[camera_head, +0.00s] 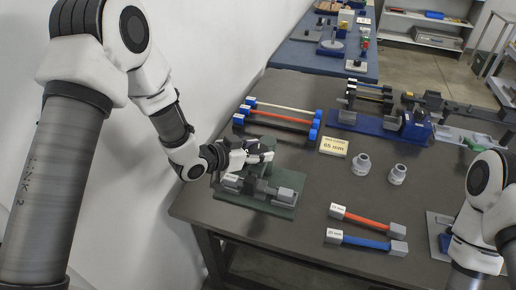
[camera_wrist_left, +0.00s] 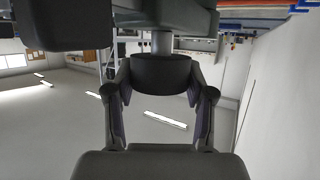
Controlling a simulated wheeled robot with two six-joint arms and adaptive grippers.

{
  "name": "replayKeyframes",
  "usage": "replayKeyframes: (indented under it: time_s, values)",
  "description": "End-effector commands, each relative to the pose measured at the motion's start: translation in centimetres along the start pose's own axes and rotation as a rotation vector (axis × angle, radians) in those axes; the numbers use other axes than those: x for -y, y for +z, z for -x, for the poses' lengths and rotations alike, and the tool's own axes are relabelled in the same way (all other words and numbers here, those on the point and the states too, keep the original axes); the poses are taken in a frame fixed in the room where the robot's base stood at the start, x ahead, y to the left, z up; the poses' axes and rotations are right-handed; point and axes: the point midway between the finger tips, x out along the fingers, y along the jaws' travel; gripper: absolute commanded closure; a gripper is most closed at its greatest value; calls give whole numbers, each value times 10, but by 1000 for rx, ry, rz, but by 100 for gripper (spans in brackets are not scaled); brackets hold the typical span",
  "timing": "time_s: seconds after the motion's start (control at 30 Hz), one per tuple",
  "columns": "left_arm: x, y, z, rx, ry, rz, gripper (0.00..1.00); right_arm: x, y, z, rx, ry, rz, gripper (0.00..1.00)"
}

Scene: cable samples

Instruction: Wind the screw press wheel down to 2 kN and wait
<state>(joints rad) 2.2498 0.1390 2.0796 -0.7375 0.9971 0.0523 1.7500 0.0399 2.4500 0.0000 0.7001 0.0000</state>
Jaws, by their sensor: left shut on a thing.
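The small screw press stands on a green base plate (camera_head: 285,211) at the left front of the dark table. My left gripper (camera_head: 264,157) is over the press, and its fingers hide much of the upper part. In the left wrist view my left gripper (camera_wrist_left: 160,95) is shut on a dark round wheel (camera_wrist_left: 160,74), with a finger on each side. A grey stem (camera_wrist_left: 162,43) joins the wheel to a dark part of the press. A grey block (camera_head: 285,195) lies on the base. No force reading is legible. My right gripper is out of view; only its arm shows.
Cable samples with red (camera_head: 365,221) and blue (camera_head: 366,242) middles lie at the front. More samples (camera_head: 280,118) rest on a rack behind the press. A "65 mm" card (camera_head: 334,146), two grey fittings (camera_head: 361,164) and a blue machine (camera_head: 415,127) stand right. A wall is on the left.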

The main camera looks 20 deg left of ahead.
Motion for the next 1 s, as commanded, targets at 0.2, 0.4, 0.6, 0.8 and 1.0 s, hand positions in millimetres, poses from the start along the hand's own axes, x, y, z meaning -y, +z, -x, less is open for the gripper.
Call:
replayKeyframes:
  time_s: [0.2,0.4,0.6,0.8,1.0]
  values:
    - [1,0,1,1,77,-34,81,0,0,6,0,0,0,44]
    - [1,0,0,1,78,-35,81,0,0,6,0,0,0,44]
    - [1,0,0,1,78,-35,21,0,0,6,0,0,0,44]
    - [1,0,1,1,78,-35,21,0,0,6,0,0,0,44]
    - [1,-20,8,-3,76,-37,21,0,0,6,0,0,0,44]
